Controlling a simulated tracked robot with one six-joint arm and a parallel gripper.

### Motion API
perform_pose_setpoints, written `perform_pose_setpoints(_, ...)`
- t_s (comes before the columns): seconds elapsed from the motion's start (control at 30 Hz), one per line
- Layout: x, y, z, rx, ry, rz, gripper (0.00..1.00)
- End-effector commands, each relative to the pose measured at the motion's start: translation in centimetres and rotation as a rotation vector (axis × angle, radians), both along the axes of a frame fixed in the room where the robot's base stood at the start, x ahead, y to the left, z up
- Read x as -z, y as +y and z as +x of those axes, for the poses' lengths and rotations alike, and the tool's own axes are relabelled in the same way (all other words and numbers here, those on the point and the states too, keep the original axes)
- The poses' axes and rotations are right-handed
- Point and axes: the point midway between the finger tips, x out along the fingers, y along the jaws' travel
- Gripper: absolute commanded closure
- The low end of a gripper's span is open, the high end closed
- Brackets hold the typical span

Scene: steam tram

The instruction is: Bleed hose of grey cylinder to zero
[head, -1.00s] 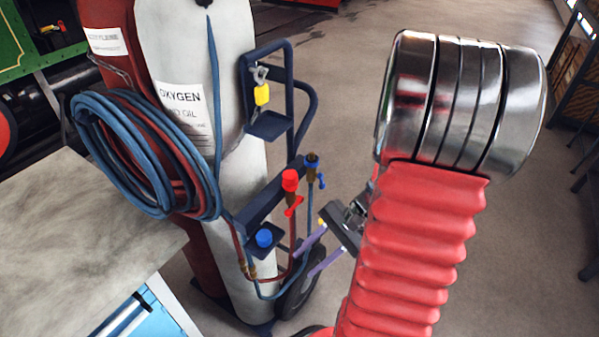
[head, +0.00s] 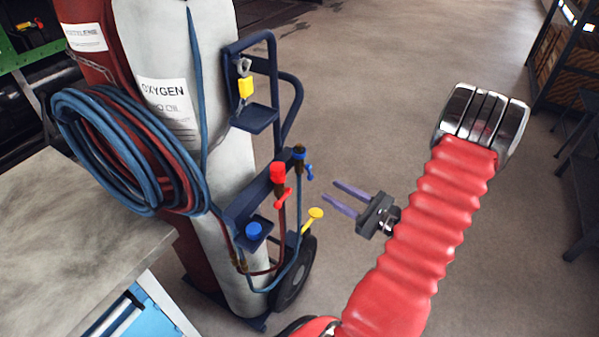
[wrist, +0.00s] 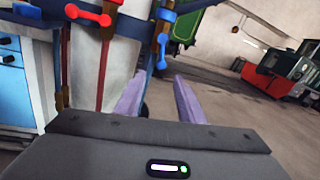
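The grey cylinder (head: 235,170), labelled OXYGEN, stands on a dark blue trolley (head: 262,195) beside a dark red cylinder (head: 90,45). Its blue hose hangs in a coil (head: 75,150) with a red hose. At the trolley's right, a blue-levered valve (head: 309,172) sits on the blue line, beside a red-levered valve (head: 280,185). In the wrist view, the blue lever (wrist: 163,48) is above and beyond my fingers, and the red lever (wrist: 88,14) is at upper left. My gripper (head: 331,191) is open and empty, just right of the valves, not touching them.
A blue knob (head: 254,231) and a yellow-headed part (head: 313,216) sit low on the trolley. A yellow tag (head: 246,87) hangs from its upper frame. A grey-topped bench (head: 70,235) is at left. Floor right of the trolley is clear; shelving stands far right.

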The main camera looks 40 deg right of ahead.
Motion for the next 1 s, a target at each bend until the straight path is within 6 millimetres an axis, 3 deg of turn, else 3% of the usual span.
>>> perform_pose_setpoints(0.53, -0.2, 0.0, 0.9, 0.002, -0.007, -0.002, 0.64)
perform_pose_setpoints(1.0, -0.2, 1.1, 6.2, -0.001, -0.006, -0.002, 0.64)
